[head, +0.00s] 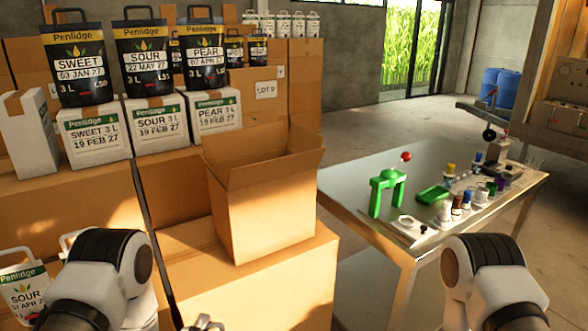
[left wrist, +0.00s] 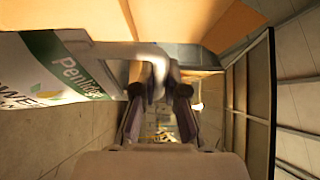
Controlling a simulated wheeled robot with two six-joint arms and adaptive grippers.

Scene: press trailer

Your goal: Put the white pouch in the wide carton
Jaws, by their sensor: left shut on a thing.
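The open wide carton (head: 265,215) stands on a large closed cardboard box in the middle of the head view, its flaps up and its inside mostly hidden. My left gripper (head: 204,323) shows only as a small part at the bottom edge of the head view, in front of and below the carton. In the left wrist view, my left gripper (left wrist: 160,90) is shut on the handle of a white pouch (left wrist: 45,70) with a green Penlidge band. The pouch hangs to the left of the fingers there. My right arm shows at the lower right, but its gripper is out of view.
White pouches (head: 22,290) stand at the lower left, partly hidden by my left arm. Black pouches (head: 146,60) stand on white cartons (head: 157,122) behind. A metal table (head: 340,185) with a green press stand (head: 386,190) and small bottles is on the right.

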